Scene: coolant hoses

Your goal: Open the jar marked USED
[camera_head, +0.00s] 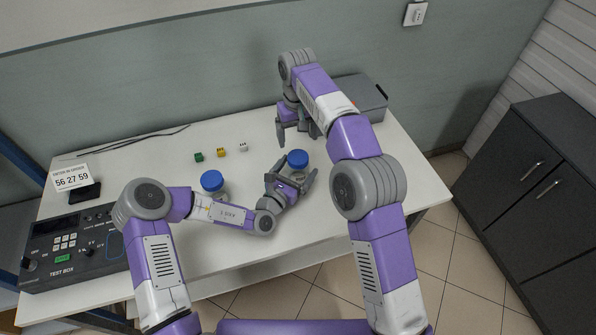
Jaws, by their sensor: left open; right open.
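Two jars with blue lids stand upright on the white table. One jar (298,158) is right of the middle, and the other jar (212,182) is to its left, partly hidden by my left arm. I cannot read a USED mark on either one. My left gripper (297,174) is open, with its fingers close to the right jar's near side and hiding its lower part. I cannot tell whether they touch it. My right gripper (296,129) is open and empty, pointing down just behind the right jar, partly hidden by its own arm.
Small green (198,157), yellow (221,152) and white (243,146) blocks lie behind the jars. A grey case (365,96) stands at the back right. A test box (70,250), a black device (85,194) and a number card (71,178) are at the left. The table's right end is clear.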

